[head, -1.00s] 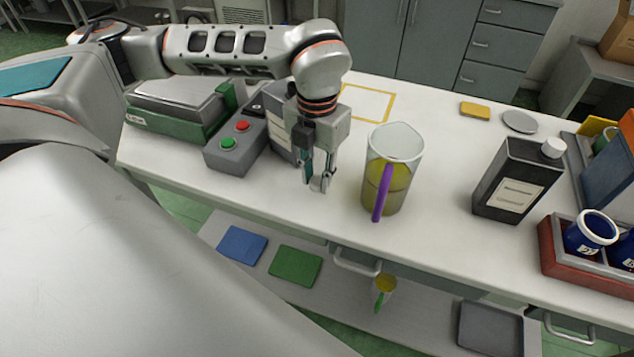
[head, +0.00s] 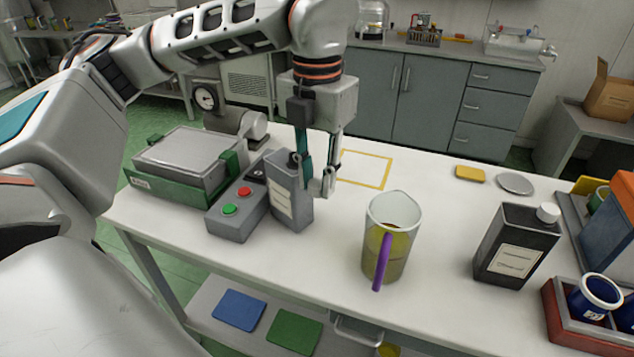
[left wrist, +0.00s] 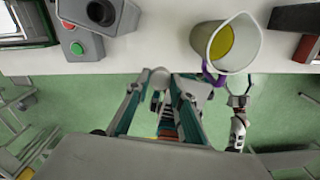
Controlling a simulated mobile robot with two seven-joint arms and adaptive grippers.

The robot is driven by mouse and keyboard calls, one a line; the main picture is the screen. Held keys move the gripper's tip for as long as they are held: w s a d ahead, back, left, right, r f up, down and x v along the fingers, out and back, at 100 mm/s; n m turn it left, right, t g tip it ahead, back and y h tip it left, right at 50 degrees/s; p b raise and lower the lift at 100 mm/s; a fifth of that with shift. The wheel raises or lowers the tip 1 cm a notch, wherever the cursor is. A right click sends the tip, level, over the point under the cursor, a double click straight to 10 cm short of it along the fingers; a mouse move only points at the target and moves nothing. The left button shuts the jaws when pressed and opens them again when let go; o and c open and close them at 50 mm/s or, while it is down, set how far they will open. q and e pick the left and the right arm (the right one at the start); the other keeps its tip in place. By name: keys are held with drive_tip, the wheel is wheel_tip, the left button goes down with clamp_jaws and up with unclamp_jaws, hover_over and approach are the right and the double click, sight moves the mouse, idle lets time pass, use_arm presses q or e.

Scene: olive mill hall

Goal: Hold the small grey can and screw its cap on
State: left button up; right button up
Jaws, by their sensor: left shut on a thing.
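The small grey can (head: 292,203) stands upright on the table with a pale label on its front. Its dark open mouth shows from above in the left wrist view (left wrist: 101,12). My left gripper (head: 318,190) points down just right of the can's top, apart from it as far as I can tell. It is shut on a small pale thing (left wrist: 160,78), seen between the fingertips in the left wrist view, which looks like the cap. The fingers largely hide it in the head view. My right gripper (left wrist: 238,100) shows small in the left wrist view, its jaws too small to judge.
A button box (head: 236,210) and a green-based scale (head: 165,190) stand left of the can. A jug with a purple handle (head: 377,262) stands to the right. A larger dark can (head: 490,250) with a white cap is farther right. Bare table lies between.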

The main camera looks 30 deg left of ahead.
idle(0.3)
use_arm(q)
drive_tip(key=m, duration=0.2)
drive_tip(key=f+m, duration=0.1)
drive_tip(key=m, duration=0.1)
drive_tip(key=shift+d+f, duration=0.15)
drive_tip(key=m, duration=0.2)
drive_tip(key=f+m, duration=0.1)
drive_tip(key=m, duration=0.1)
drive_tip(key=shift+d+f+m, duration=0.1)
drive_tip(key=shift+m, duration=0.2)
wheel_tip(320, 180, down, 7)
drive_tip(key=d+m, duration=0.2)
drive_tip(key=m, duration=2.5)
drive_tip(key=shift+s+f+m, duration=0.15)
drive_tip(key=shift+s+m, duration=0.05)
drive_tip(key=shift+m, duration=0.1)
